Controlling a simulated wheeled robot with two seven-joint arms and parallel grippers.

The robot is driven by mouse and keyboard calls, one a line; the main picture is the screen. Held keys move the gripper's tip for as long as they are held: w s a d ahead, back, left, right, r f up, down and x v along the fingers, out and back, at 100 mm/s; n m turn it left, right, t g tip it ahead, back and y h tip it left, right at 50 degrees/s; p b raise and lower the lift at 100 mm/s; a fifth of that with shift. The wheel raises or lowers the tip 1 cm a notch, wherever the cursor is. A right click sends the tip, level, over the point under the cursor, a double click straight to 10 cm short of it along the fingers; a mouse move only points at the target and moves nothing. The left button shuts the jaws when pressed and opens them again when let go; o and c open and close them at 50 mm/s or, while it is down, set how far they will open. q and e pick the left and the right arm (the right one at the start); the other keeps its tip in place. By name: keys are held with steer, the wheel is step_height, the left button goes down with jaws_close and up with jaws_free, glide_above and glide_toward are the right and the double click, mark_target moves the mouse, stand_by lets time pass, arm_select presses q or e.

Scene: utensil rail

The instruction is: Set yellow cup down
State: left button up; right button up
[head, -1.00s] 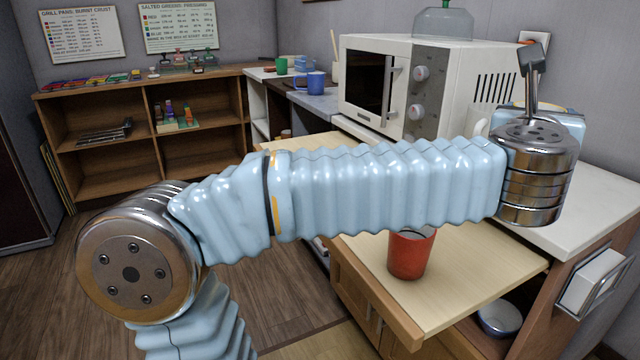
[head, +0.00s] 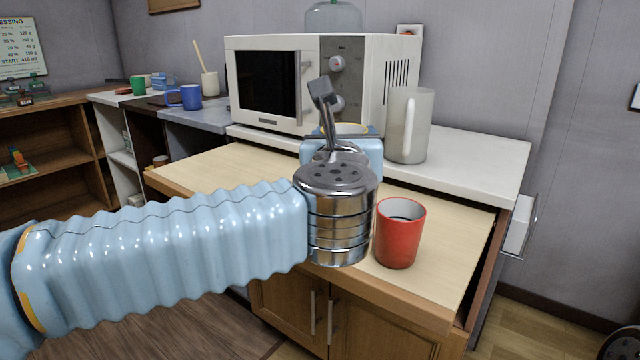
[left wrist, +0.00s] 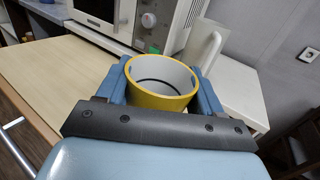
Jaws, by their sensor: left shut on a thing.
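The yellow cup (left wrist: 160,88) is held upright between the two fingers of my left gripper (left wrist: 163,92) in the left wrist view. Its open top faces the camera and it looks empty. In the head view only a sliver of its yellow rim (head: 350,128) shows behind my left wrist, in front of the microwave. My left gripper (head: 343,140) is shut on it, mostly hidden by the wrist. The cup's base is hidden, so I cannot tell whether it touches a surface. My right gripper is not in view.
A red cup (head: 400,236) stands on the pull-out wooden board (head: 455,240), right of my left wrist. The microwave (head: 275,80) and a pale pitcher (head: 409,125) stand on the white counter (head: 470,165) behind. The board is bare at left. A blue mug (head: 190,97) is farther left.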

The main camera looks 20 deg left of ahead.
arm_select(q)
steer(key=shift+w+a+f+b, duration=0.25)
steer(key=shift+w+a+f, duration=0.3)
steer(key=shift+f, duration=0.95)
steer(key=shift+w+a+f+b, duration=0.25)
steer(key=shift+w+a+f, duration=0.3)
steer(key=shift+f, duration=0.9)
steer(key=shift+w+a+f+b, duration=0.25)
steer(key=shift+w+a+f, duration=0.25)
steer(key=shift+f, duration=1)
steer(key=shift+w+d, duration=0.1)
steer(key=shift+f, duration=0.15)
steer(key=o, duration=1)
steer(key=shift+o, duration=0.2)
